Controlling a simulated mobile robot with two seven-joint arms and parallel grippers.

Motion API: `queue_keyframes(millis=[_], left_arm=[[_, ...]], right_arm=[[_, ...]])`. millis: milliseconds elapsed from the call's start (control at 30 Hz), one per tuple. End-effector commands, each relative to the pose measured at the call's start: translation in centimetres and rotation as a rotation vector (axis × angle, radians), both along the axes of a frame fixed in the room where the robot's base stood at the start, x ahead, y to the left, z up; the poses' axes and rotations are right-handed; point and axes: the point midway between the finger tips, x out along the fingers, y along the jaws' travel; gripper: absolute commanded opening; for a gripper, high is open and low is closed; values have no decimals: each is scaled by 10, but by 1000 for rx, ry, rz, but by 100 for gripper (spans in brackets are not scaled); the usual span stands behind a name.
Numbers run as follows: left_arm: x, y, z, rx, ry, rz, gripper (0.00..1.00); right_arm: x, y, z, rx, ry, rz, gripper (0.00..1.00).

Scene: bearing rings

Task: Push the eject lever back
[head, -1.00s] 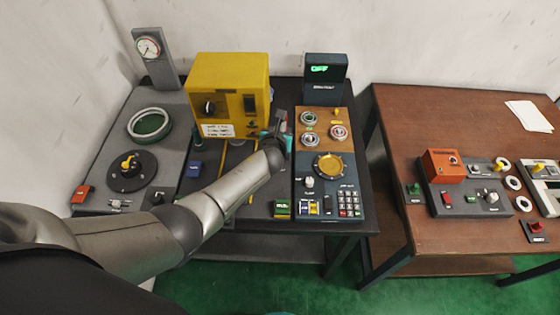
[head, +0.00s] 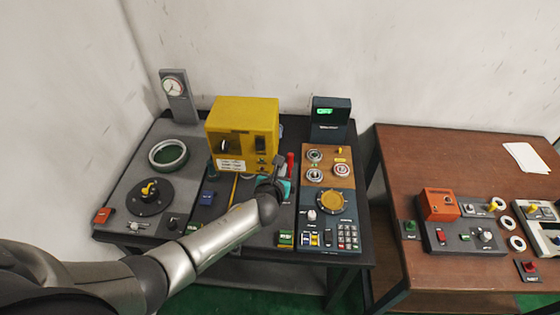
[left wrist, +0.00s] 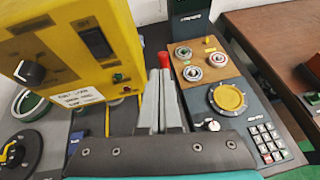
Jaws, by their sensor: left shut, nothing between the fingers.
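A red upright handle (head: 290,163), which looks like the eject lever, stands just right of the yellow machine (head: 243,125). In the left wrist view the red lever top (left wrist: 163,59) shows directly beyond my fingertips. My left gripper (head: 279,160) is shut and empty, beside the lever on its left in the head view. In the left wrist view the left gripper (left wrist: 160,72) has its grey fingers together, and they hide the lower part of the lever. I cannot tell whether they touch it. My right gripper is not in view.
A panel with bearing rings (head: 341,170), a gold dial (head: 331,203) and a keypad (head: 348,236) lies to the right. A small screen (head: 331,116) stands behind it. A green ring (head: 168,155) and a black dial (head: 150,195) are at left. A brown table (head: 405,160) stands at right.

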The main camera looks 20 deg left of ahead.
Motion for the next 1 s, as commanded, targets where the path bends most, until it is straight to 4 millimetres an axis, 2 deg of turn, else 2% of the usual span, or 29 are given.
queue_keyframes(millis=[100, 333, 1000], left_arm=[[-6, 1, 10, 2, -2, 0, 0], [-12, -1, 18, 1, -1, 0, 0], [-17, -2, 18, -35, 2, 23, 0]], right_arm=[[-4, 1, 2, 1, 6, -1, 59], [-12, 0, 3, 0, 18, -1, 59], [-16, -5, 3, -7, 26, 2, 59]])
